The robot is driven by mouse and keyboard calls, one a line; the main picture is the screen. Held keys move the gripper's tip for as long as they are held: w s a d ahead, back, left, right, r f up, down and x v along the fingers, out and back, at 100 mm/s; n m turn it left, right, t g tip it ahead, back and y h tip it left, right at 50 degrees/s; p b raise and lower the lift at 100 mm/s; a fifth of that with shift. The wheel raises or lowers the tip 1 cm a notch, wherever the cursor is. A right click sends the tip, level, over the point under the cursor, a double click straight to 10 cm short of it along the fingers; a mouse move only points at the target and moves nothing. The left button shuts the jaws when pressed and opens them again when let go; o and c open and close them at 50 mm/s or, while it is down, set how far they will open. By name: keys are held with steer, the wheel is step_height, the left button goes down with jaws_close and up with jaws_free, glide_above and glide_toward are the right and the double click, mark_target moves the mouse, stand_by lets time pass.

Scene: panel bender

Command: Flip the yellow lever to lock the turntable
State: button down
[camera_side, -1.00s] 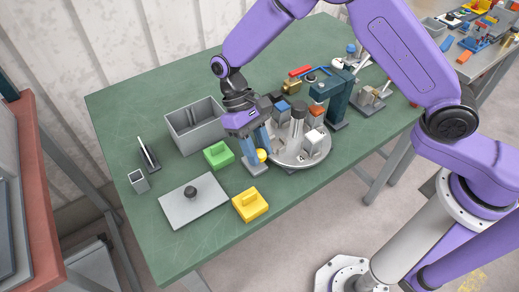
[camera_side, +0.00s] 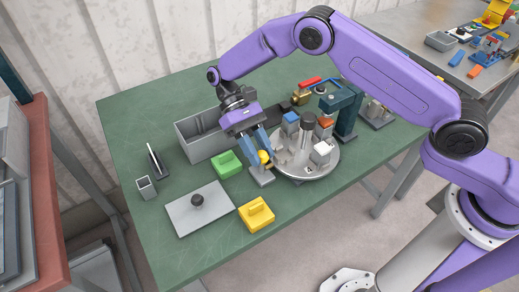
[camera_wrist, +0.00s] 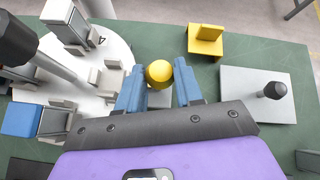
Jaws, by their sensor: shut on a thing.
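The yellow lever's round knob (camera_side: 264,157) stands above its small grey base (camera_side: 262,177), at the front left edge of the turntable (camera_side: 292,171). In the wrist view the knob (camera_wrist: 159,73) is between the two blue fingers of my gripper (camera_wrist: 159,80). My gripper (camera_side: 264,146) is shut on the lever at its knob. The lever's shaft is mostly hidden by the fingers and knob. The grey round turntable carries a tall dark-topped post (camera_side: 308,124) and several blocks in holders, including a blue one (camera_side: 291,117).
A green block (camera_side: 226,165) and an open grey bin (camera_side: 187,142) are left of my gripper. A yellow block (camera_side: 257,215) and a grey plate with a black knob (camera_side: 187,219) lie in front. A dark teal press (camera_side: 348,112) stands behind the turntable.

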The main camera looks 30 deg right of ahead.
steer(key=c, duration=0.8)
jaws_free()
steer(key=shift+o, duration=0.2)
steer(key=shift+w, duration=0.15)
steer(key=shift+w+r, duration=0.4)
steer(key=shift+w, duration=0.1)
step_height(320, 180, up, 8)
steer(key=w, duration=0.1)
steer(key=shift+w+a, duration=0.1)
